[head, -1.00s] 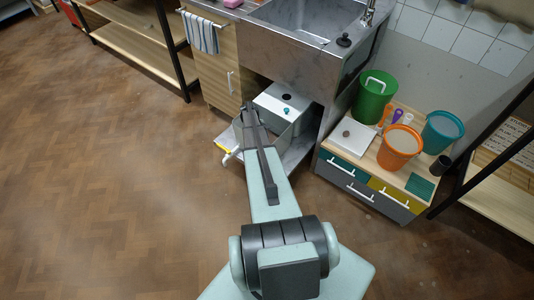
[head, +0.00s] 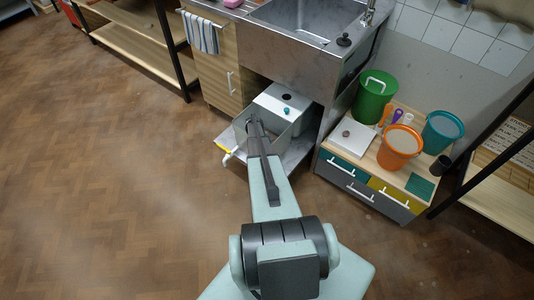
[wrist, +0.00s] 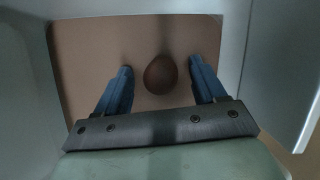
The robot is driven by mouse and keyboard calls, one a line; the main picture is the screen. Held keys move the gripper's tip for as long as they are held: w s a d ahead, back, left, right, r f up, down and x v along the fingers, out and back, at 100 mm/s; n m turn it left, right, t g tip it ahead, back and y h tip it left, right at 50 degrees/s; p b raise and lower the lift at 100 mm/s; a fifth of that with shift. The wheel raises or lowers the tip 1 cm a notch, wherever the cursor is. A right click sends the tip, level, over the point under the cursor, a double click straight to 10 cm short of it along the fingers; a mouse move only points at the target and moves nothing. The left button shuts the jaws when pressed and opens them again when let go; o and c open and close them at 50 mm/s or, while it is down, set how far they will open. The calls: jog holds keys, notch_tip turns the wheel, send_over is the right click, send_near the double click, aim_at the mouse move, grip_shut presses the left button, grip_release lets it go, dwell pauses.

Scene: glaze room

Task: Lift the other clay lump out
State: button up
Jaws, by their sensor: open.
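A brown, rounded clay lump (wrist: 161,73) lies on the tan floor (wrist: 80,50) of a grey-walled box in the wrist view. My gripper (wrist: 160,70) is open, with its blue fingers on either side of the lump and a gap on both sides. In the head view the box (head: 290,122) stands under the sink, and my arm reaches down into it. The lump inside and my fingertips are hidden there.
The steel sink (head: 300,55) overhangs the back of the box, with its side panel to the right. The low cabinet (head: 370,180) holds a green bucket (head: 374,100), an orange bucket (head: 399,148) and a teal bucket (head: 442,132). The floor in front is clear.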

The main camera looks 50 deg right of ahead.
jog(key=shift+c, duration=0.4)
jog(key=c, duration=1.1)
jog(key=shift+r, duration=0.1)
